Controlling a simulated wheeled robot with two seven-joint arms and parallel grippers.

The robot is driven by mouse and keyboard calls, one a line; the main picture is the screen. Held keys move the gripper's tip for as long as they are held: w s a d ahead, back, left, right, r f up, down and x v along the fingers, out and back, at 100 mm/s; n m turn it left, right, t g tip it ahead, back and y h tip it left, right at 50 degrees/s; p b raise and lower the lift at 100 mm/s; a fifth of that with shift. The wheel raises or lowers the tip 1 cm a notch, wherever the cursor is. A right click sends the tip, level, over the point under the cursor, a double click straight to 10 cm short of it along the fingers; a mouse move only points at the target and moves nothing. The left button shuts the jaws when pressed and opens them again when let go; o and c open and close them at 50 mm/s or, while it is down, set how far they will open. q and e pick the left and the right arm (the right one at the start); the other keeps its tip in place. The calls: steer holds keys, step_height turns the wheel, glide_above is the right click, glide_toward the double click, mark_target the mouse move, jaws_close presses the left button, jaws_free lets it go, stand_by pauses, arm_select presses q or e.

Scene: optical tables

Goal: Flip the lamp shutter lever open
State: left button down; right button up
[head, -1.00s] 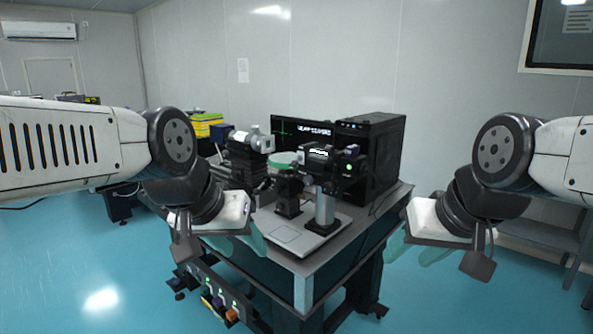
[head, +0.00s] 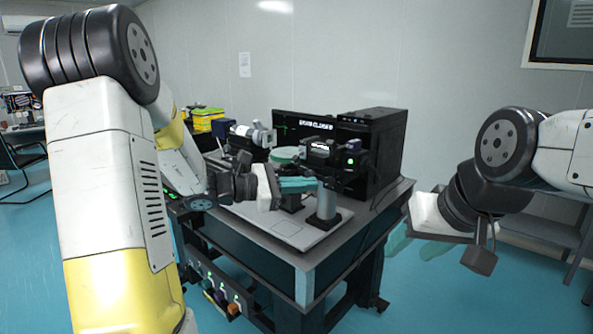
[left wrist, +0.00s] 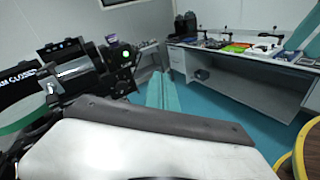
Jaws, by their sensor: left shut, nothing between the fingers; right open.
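The lamp assembly (head: 322,152) stands on a silver post on the optical table (head: 310,256). Its dark housing has a small lit display and a green light, and it also shows in the left wrist view (left wrist: 115,68). I cannot make out the shutter lever for certain. My left gripper (head: 312,184) is shut and empty. Its teal fingers reach across the table just in front of the lamp post, below the housing; they also show in the left wrist view (left wrist: 163,90). My right gripper (head: 395,243) is open and empty, off the table's right side.
A black monitor (head: 290,125) and a black computer case (head: 378,150) stand behind the lamp. A flat grey plate (head: 283,227) lies at the table front. A teal disc (head: 285,154) is left of the lamp. A cluttered bench (left wrist: 245,60) shows beyond in the left wrist view.

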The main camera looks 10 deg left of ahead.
arm_select(q)
steer(key=w+a+f+n+t, duration=0.3)
steer(key=w+a+n+t, duration=0.2)
steer(key=w+a, duration=0.15)
steer(key=n+t+y, duration=0.4)
steer(key=n, duration=0.2)
glide_toward(295, 159)
steer(key=f, duration=0.1)
steer(key=a+f, duration=0.1)
steer(key=f, duration=0.1)
steer(key=shift+s+a+f, duration=0.15)
steer(key=shift+s+a, duration=0.15)
steer(key=shift+s, duration=0.05)
steer(key=x, duration=1)
steer(key=shift+s+r, duration=0.1)
steer(key=shift+r, duration=0.1)
